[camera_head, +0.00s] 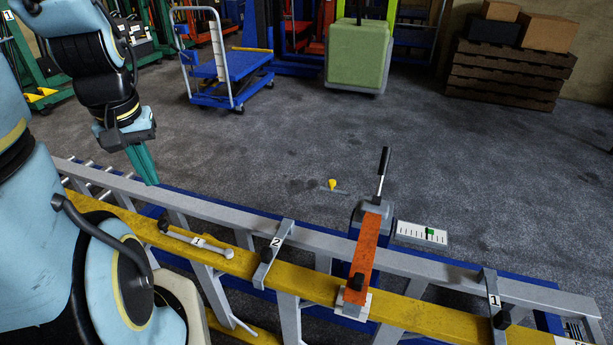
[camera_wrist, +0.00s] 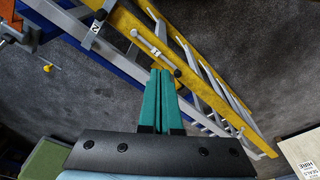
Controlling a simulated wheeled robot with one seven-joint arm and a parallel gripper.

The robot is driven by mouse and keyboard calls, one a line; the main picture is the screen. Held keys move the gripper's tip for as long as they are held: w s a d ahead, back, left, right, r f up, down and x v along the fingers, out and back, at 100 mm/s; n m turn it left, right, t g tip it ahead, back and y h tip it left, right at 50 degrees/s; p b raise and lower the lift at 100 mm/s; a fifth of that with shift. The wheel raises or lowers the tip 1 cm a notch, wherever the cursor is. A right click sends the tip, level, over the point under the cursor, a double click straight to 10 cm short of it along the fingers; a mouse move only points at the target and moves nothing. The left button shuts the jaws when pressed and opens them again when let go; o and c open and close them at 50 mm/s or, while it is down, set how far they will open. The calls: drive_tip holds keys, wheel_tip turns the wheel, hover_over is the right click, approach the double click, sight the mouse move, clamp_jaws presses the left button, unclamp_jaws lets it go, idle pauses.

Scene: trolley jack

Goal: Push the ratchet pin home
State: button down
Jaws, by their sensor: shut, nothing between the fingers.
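My gripper (camera_head: 152,184) hangs at the left, its teal fingers together and empty, above the rails. In the wrist view the closed fingers (camera_wrist: 161,72) point toward the rails. No part is clearly marked as the ratchet pin. A yellow knob on a thin rod (camera_head: 332,185) shows beyond the rails, apart from my gripper; it also shows in the wrist view (camera_wrist: 48,68). An orange bar (camera_head: 367,244) crosses the rails below a block with an upright black-gripped lever (camera_head: 382,172). A black knob (camera_head: 357,281) sits on its near end.
Yellow (camera_head: 318,288) and grey (camera_head: 205,195) ladder-like rails run across the foreground. A grey rod tagged 1 (camera_head: 196,242) lies on the yellow rail. Clamps tagged 2 (camera_head: 273,254) and 1 (camera_head: 493,299) cross the rails. Open floor lies beyond.

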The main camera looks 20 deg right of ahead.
drive_tip(key=w+d+f+m+h+b, duration=0.2)
drive_tip(key=w+d+f, duration=0.5)
drive_tip(key=d, duration=0.4)
drive_tip(key=w+d+f+m+g+h+b, duration=0.1)
drive_tip(key=w+d+f+m+h+b, duration=0.1)
drive_tip(key=w+d+f+m+b, duration=0.2)
drive_tip(key=w+d+f+m+g+h+b, duration=0.1)
drive_tip(key=w+d+f, duration=0.9)
drive_tip(key=d, duration=1)
drive_tip(key=shift+w+d+f+m+h+b, duration=0.15)
drive_tip(key=shift+w+f+m+h+b, duration=0.2)
drive_tip(key=shift+m+h+b, duration=0.65)
drive_tip(key=s+d+f+p, duration=0.2)
drive_tip(key=s+d+f, duration=0.1)
drive_tip(key=d+f, duration=0.5)
drive_tip(key=shift+s+d, duration=0.15)
drive_tip(key=shift+d, duration=0.3)
